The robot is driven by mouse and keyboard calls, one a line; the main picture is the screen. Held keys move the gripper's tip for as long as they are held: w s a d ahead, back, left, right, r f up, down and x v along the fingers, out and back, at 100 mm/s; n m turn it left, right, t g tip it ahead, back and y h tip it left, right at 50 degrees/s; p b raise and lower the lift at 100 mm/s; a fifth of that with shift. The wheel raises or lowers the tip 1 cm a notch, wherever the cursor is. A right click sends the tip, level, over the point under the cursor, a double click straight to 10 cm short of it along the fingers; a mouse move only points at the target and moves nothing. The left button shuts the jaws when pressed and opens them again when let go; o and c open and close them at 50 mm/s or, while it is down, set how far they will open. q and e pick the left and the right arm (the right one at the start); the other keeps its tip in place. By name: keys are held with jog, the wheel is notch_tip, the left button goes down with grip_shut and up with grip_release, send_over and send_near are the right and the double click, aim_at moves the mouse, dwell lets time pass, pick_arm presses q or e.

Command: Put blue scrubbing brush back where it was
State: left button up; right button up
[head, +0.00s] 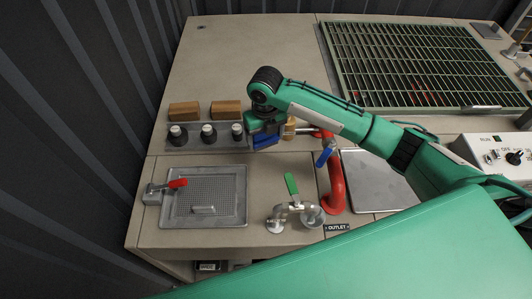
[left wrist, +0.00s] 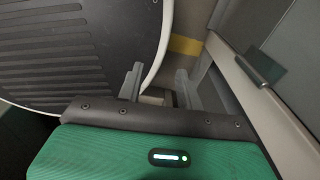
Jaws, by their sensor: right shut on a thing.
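My right gripper (head: 264,128) reaches in from the right and points down over the right end of a grey tray. It is shut on a blue thing, which I take to be the blue scrubbing brush (head: 266,142); the gripper hides most of it. I cannot tell whether it touches the tray or the bench. The grey tray (head: 190,144) holds several black-topped, pale-ringed items. My left gripper shows only in the left wrist view (left wrist: 158,88), with its two fingers apart and nothing seen between them.
Two wooden blocks (head: 184,110) lie behind the tray. In front are a perforated basin (head: 204,194) with a red-handled latch, a green-handled valve (head: 292,184) and a red pipe (head: 335,185). A green grating (head: 415,65) lies at the back right. The bench behind the blocks is clear.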

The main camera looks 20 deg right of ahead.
notch_tip(320, 180, down, 6)
jog(key=shift+r+p, duration=0.2)
jog(key=shift+p, duration=0.1)
notch_tip(320, 180, down, 4)
jog(key=shift+r+p, duration=0.1)
jog(key=shift+p, duration=0.3)
pick_arm(q)
jog(key=shift+w+d+r, duration=0.1)
jog(key=shift+w+r, duration=0.65)
jog(key=shift+r, duration=0.2)
pick_arm(e)
jog(key=shift+f, duration=0.25)
jog(key=shift+f, duration=0.1)
jog(key=o, duration=1.3)
pick_arm(q)
jog(key=shift+w, duration=0.1)
pick_arm(e)
notch_tip(320, 180, up, 12)
jog(key=shift+r+b, duration=0.1)
jog(key=shift+b, duration=0.9)
pick_arm(q)
notch_tip(320, 180, down, 2)
